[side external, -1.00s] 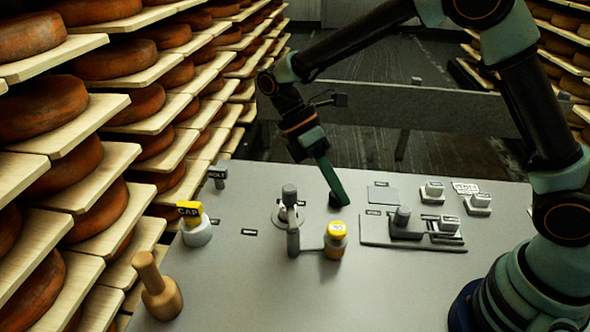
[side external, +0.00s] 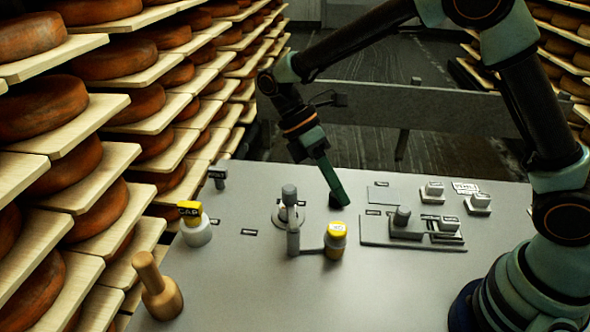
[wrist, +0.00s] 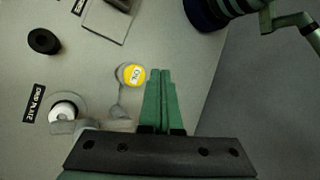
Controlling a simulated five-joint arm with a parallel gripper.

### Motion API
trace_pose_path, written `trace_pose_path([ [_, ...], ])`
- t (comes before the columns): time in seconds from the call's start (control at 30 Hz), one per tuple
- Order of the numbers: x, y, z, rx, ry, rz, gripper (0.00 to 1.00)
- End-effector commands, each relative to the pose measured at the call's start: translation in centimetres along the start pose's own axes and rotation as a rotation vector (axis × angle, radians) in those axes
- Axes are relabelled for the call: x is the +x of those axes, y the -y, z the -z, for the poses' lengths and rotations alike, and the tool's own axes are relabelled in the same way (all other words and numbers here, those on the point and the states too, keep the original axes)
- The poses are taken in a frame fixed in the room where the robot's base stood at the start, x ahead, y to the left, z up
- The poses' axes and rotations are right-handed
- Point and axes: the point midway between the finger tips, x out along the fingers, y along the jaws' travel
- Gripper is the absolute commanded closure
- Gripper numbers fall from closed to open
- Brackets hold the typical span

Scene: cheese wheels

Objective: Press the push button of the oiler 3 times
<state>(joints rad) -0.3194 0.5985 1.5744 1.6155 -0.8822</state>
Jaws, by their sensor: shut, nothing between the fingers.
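In the side view the fingertips appear above and behind the oiler, in front of a short black cylinder. In the wrist view the closed fingers (wrist: 160,73) lie just right of the yellow button. The button is uncovered, and I see no contact with it.
A grey post (side external: 291,220) stands left of the oiler, joined to it by a low arm. The front table is clear.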

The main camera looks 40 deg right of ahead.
Motion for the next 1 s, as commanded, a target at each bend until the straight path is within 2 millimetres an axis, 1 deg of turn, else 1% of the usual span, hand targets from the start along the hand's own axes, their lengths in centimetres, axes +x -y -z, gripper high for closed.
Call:
trace_pose_path([
  [0.1,-0.2,0.1,-0.1,0.0,-0.001,-0.001,1.0],
  [0.3,-2.6,1.6,-1.0,0.0,-0.001,-0.006,1.0],
  [0.4,-3.1,1.9,-1.3,0.0,0.002,-0.004,1.0],
  [0.77,-2.8,1.8,-1.2,0.0,0.004,-0.001,1.0],
  [0.87,-2.2,1.4,-0.9,0.0,0.004,-0.001,1.0],
  [1.0,-0.9,0.7,-0.3,0.0,0.006,0.001,1.0],
])
